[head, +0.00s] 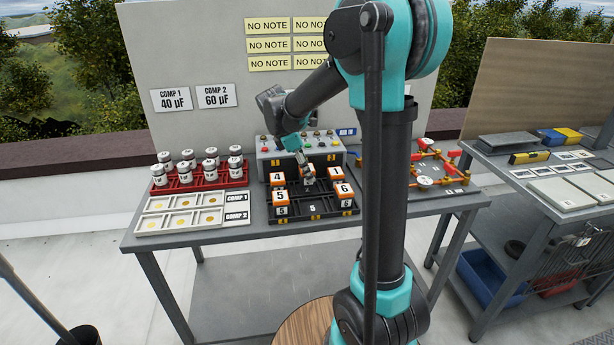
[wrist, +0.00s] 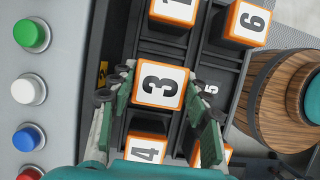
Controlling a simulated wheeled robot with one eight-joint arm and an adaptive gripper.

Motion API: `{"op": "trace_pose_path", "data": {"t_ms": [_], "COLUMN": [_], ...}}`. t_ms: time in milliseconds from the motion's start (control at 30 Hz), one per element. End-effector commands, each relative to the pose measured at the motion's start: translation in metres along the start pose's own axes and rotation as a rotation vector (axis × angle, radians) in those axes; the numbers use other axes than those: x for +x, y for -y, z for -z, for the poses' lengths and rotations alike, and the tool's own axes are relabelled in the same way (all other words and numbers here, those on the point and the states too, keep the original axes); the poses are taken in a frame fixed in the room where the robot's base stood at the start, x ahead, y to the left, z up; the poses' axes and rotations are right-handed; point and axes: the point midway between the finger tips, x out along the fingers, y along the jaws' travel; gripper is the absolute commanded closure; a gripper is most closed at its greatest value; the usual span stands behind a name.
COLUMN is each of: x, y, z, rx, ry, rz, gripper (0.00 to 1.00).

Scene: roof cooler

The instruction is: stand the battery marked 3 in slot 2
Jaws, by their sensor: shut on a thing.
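The battery marked 3 (wrist: 159,84), an orange block with a white top label, is between the two fingers of my gripper (wrist: 158,103) in the wrist view. My gripper is shut on it. In the head view my gripper (head: 307,175) is over the back middle part of the dark battery rack (head: 312,209), between the batteries marked 4 (head: 278,178) and 1 (wrist: 172,9). A yellow 2 tag (wrist: 102,73) is beside the held battery, at the back middle slot. The battery looks upright; I cannot tell whether its bottom touches the slot floor.
Batteries marked 5 (head: 281,196) and 6 (head: 344,190) stand in the front row, with the front middle slot, tagged 5, empty between them. A control panel (head: 270,149) with coloured buttons is right behind. A red capacitor rack (head: 208,182) stands left.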

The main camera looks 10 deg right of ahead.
Motion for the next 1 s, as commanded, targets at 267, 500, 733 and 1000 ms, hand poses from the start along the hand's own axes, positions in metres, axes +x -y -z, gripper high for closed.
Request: {"op": "trace_pose_path", "data": {"t_ms": [267, 500, 733, 1000], "x": [0.02, 0.021, 0.022, 0.019], "y": [0.0, 0.0, 0.0, 0.0], "z": [0.008, 0.009, 0.009, 0.008], "rx": [0.0, 0.0, 0.0, 0.0], "ry": [0.0, 0.0, 0.0, 0.0], "rz": [0.0, 0.0, 0.0, 0.0], "gripper": [0.94, 0.94, 0.44, 0.44]}}
